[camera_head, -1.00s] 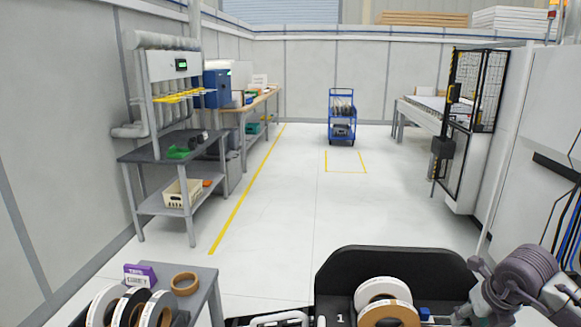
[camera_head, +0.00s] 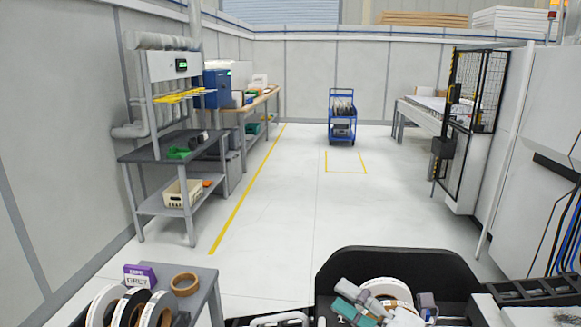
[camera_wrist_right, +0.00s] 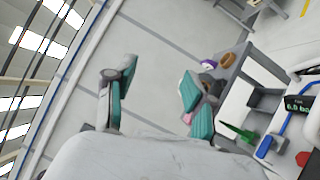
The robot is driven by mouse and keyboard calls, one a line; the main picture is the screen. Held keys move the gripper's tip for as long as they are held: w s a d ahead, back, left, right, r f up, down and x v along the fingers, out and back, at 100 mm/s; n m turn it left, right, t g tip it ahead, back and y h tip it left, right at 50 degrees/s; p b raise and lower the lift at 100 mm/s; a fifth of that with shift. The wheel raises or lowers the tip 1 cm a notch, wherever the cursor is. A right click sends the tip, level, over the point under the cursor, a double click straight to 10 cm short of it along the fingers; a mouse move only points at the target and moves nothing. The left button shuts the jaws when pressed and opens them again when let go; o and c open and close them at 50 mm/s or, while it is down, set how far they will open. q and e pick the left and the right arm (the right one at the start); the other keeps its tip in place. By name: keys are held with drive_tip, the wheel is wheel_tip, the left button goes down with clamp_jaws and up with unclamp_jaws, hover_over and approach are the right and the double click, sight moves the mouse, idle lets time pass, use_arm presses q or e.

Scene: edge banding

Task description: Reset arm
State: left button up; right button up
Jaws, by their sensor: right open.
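My right gripper (camera_head: 352,311) is low in the head view, over the black holder (camera_head: 450,265) marked with edge-band rolls. Its teal-padded fingers partly cover the white rolls (camera_head: 390,287). In the right wrist view the same gripper (camera_wrist_right: 158,92) has its two teal fingers spread apart with nothing between them. My left gripper is not in view.
A small grey table (camera_head: 207,284) at the lower left holds several rolls, a brown tape ring (camera_head: 184,284) and a purple label box (camera_head: 140,275). A grey shelf bench (camera_head: 150,150) stands at the left. A blue cart (camera_head: 342,117) stands far back. The middle floor is clear.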

drive_tip(key=d+f+m+t+h, duration=0.1)
drive_tip(key=d+m+t+h, duration=0.95)
drive_tip(key=m, duration=0.75)
drive_tip(key=s+d+f+m+g+h, duration=0.35)
drive_tip(key=f+m+g+h, duration=0.3)
drive_tip(key=f, duration=0.35)
drive_tip(key=s+a+f+m+g+y, duration=0.1)
drive_tip(key=s+a+f+m+g, duration=0.1)
drive_tip(key=s+f+g, duration=0.55)
drive_tip(key=s+a+f+m+g, duration=0.15)
drive_tip(key=s+f+g, duration=0.5)
drive_tip(key=s, duration=0.65)
drive_tip(key=s+f+b, duration=0.3)
drive_tip(key=f+b, duration=0.2)
drive_tip(key=f, duration=3)
drive_tip(key=s+d+f+g+b, duration=0.1)
drive_tip(key=s+d+f+b, duration=0.2)
drive_tip(key=s+f, duration=1.2)
wheel_tip(320, 180, down, 2)
drive_tip(key=shift+s+f, duration=0.15)
drive_tip(key=shift+s, duration=0.05)
drive_tip(key=shift+s+d, duration=0.1)
drive_tip(key=shift+s, duration=0.1)
